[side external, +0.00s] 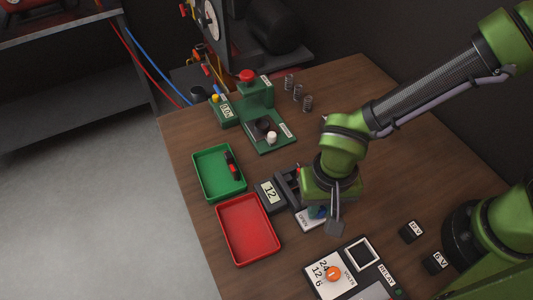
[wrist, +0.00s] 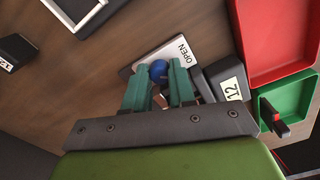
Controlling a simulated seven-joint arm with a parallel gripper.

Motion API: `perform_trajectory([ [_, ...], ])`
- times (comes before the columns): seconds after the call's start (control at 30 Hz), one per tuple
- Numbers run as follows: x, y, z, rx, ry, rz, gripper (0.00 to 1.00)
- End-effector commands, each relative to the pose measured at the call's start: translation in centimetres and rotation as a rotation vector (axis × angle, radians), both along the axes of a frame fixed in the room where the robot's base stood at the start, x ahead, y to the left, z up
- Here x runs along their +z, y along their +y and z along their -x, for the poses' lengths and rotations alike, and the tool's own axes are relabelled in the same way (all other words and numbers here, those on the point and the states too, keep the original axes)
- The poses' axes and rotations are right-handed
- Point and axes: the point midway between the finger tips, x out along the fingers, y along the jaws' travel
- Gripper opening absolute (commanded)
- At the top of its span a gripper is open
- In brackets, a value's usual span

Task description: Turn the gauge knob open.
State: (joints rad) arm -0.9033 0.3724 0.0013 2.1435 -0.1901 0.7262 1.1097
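A small round blue knob (wrist: 158,70) sits on a white plate (wrist: 177,55) marked OPEN. In the wrist view it lies between the tips of the two teal fingers of my gripper (wrist: 158,78). The fingers stand a knob's width apart; I cannot tell whether they touch the knob. In the side view my gripper (side external: 318,209) points down over the plate (side external: 306,221), and its body hides part of the device. A dark box labelled 12 (wrist: 225,82) stands beside the plate; it also shows in the side view (side external: 270,193).
A red tray (side external: 247,230) and a green tray (side external: 219,173) holding a red and black part stand to the left. A green fixture with a red button (side external: 247,76) is farther back. A panel with an orange dial (side external: 333,273) lies in front. Springs (side external: 298,92) stand at the back.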

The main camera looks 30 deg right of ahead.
Motion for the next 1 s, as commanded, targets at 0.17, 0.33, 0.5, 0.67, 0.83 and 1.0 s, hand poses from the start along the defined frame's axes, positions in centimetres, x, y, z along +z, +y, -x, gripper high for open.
perform_trajectory([
  [0.17, 0.04, 0.00, 0.00, 0.001, 0.000, 0.000, 0.00],
  [0.33, 0.06, 0.00, -0.01, 0.025, 0.000, 0.000, 0.00],
  [0.5, 0.06, 0.00, 0.00, 0.098, 0.002, -0.001, 0.00],
  [0.67, 0.07, -0.03, -0.01, 0.212, 0.001, 0.000, 0.00],
  [0.83, 0.07, -0.03, 0.00, 0.344, 0.002, 0.000, 0.00],
  [1.0, 0.08, -0.06, -0.01, 0.467, 0.001, 0.000, 0.00],
])
